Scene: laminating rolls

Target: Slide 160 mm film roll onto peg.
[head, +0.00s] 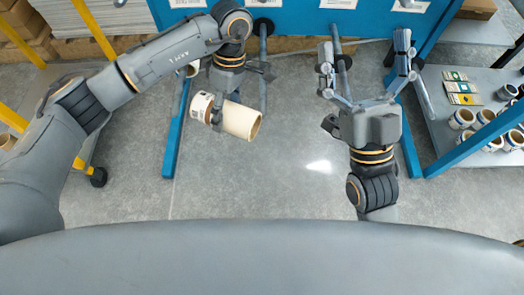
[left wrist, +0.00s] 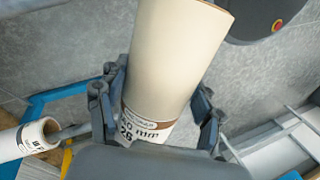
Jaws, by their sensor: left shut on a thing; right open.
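A cream film roll (head: 241,121) with a white printed label at one end is in my left gripper (head: 222,108). It lies roughly level, its bare end pointing right. In the left wrist view the roll (left wrist: 175,60) sits between both fingers of my left gripper (left wrist: 157,112); its label ends in "0 mm", the rest partly hidden. Grey pegs stick out from the blue rack (head: 290,22): one peg (head: 263,65) is just right of my left gripper, another peg (head: 343,75) shows between the spread fingers of my right gripper (head: 364,55), which is open and empty.
Another roll (head: 193,68) sits left of my left wrist; a labelled roll also shows in the left wrist view (left wrist: 38,137). A grey shelf at right holds several rolls (head: 462,118) and coloured cards (head: 461,87). Yellow posts (head: 88,28) stand at left. The floor (head: 270,180) between my arms is clear.

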